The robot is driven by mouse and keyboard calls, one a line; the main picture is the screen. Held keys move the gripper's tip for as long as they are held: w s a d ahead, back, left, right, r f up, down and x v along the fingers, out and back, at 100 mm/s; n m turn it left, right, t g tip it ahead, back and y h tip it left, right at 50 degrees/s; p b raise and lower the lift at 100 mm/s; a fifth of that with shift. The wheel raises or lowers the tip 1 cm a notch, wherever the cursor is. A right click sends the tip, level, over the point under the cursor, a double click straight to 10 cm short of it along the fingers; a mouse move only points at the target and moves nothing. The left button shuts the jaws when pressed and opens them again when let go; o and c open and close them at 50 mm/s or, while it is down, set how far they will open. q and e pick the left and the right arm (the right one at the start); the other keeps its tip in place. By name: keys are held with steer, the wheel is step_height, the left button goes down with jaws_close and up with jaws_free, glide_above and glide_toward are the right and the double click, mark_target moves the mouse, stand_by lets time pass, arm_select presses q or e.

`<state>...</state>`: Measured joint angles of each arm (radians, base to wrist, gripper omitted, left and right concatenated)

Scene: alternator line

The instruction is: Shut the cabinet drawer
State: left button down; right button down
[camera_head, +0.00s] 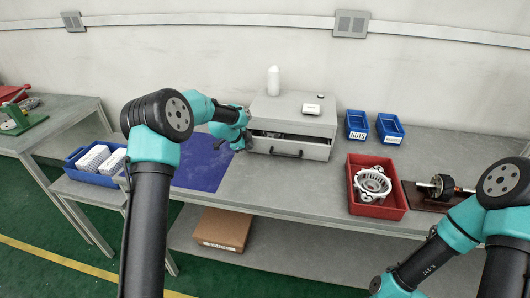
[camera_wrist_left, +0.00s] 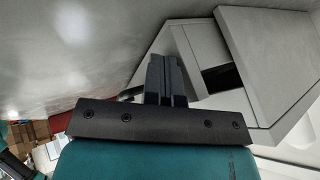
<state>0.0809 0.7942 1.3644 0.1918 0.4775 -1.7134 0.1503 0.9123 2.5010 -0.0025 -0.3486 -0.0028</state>
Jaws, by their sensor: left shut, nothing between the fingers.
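The grey cabinet (camera_head: 292,108) stands at the back of the workbench. Its drawer (camera_head: 310,151) is partly open, with a dark gap above the front panel and a dark bar handle (camera_head: 287,154) on it. My left gripper (camera_head: 246,142) is at the left end of the drawer front; whether it touches is unclear. In the left wrist view its fingers (camera_wrist_left: 166,66) are shut and empty, in front of the pale drawer side, with the cabinet (camera_wrist_left: 275,55) and the dark opening to the right. My right arm shows at lower right, but its gripper is out of view.
A white bottle (camera_head: 273,80) and a small white box (camera_head: 311,109) stand on the cabinet. Two blue bins (camera_head: 357,125) and a red tray (camera_head: 396,203) with a metal housing are to the right. A blue mat (camera_head: 205,172) lies left. Bench space before the drawer is clear.

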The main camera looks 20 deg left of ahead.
arm_select(q)
steer(key=shift+w+a, duration=0.1)
steer(key=shift+w, duration=0.3)
steer(key=shift+s, duration=0.15)
steer(key=shift+s, duration=0.65)
steer(key=shift+s+d, duration=0.2)
steer(key=shift+s, duration=1)
steer(key=v, duration=1)
steer(key=shift+a, duration=0.1)
steer(key=s+d+f, duration=0.1)
steer(key=s+d, duration=0.3)
steer(key=d, duration=0.7)
steer(key=shift+s+t, duration=0.3)
